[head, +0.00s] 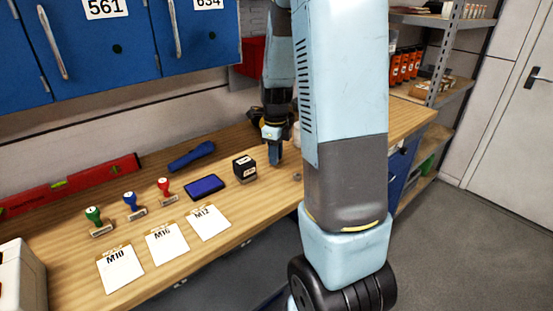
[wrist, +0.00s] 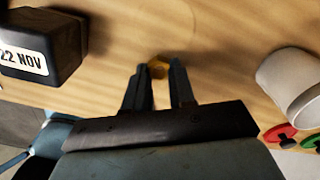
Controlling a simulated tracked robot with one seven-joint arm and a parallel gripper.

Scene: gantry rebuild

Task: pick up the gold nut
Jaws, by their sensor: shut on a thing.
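The gold nut (wrist: 158,69) shows in the wrist view between my fingertips, close to the wooden bench top. My gripper (wrist: 160,79) is shut on it, one finger on each side. Whether the nut still touches the bench, I cannot tell. In the head view my gripper (head: 275,154) points down over the bench, behind my arm and right of the black date stamp. The nut cannot be made out in the head view.
The date stamp (head: 244,168) and blue ink pad (head: 205,187) stand left of my gripper. A small grey piece (head: 297,176) lies nearer the front edge. A white cup (wrist: 290,82) is at right in the wrist view. Blue cabinets (head: 100,40) hang above.

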